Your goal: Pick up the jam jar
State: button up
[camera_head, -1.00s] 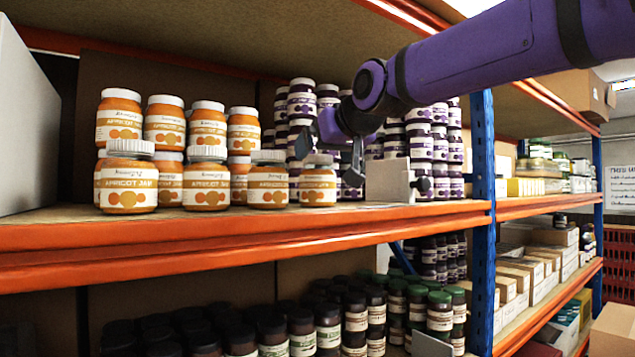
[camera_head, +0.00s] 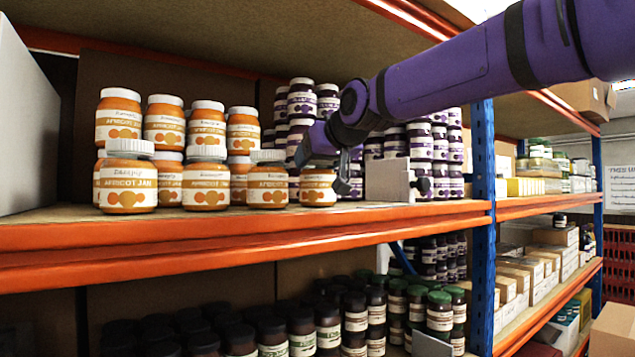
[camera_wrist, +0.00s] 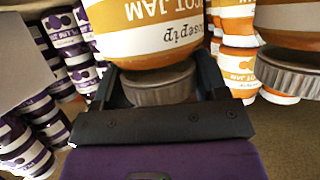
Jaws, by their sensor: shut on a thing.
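The jam jar (camera_head: 318,191) is an apricot jam jar with orange contents and a white label, at the right front end of the apricot group on the upper shelf. My gripper (camera_head: 332,166) is at its top and hides part of the lid. In the wrist view the jar (camera_wrist: 150,28) appears upside down, its grey ribbed lid between the two dark fingers of my gripper (camera_wrist: 160,82). The gripper is shut on the jar at its lid. The jar looks upright on the shelf; I cannot tell whether it is lifted.
Several other apricot jars (camera_head: 206,187) stand close on the left, one (camera_wrist: 290,72) near my gripper. Plum jam jars (camera_head: 420,150) are stacked behind and right. A light divider (camera_head: 388,180) stands right of the jar. The orange shelf beam (camera_head: 250,238) runs along the front.

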jog(key=shift+c, duration=0.8)
notch_tip(320, 180, up, 3)
jog(key=shift+r, duration=0.2)
jog(key=s+d, duration=0.3)
jog(key=s, duration=0.1)
jog(key=s+d+r, duration=0.1)
jog(key=s+d, duration=0.2)
jog(key=s, duration=0.2)
jog(key=s+d, duration=0.3)
jog(key=s, duration=0.1)
jog(key=shift+s+r, duration=0.2)
jog(key=shift+r, duration=0.05)
jog(key=shift+a, duration=0.1)
